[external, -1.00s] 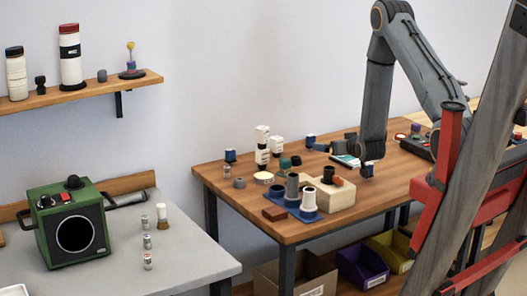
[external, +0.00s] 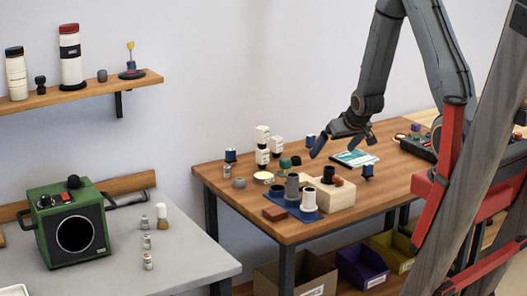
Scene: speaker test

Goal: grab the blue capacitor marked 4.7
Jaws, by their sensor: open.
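Three small blue capacitor-like cylinders stand on the wooden table: one at the left back (external: 231,156), one at the back middle (external: 310,141) and one on the right (external: 368,171). Their markings are too small to read, so I cannot tell which one says 4.7. My gripper (external: 344,147) is open and empty, tilted above the back of the table. Its left finger reaches down near the back middle blue cylinder, apart from it as far as I can see. The right blue cylinder is below and to the right of my gripper.
Stacked white cylinders (external: 262,146) stand behind. A teal-and-white booklet (external: 355,159) lies below my gripper. The right front is mostly clear.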

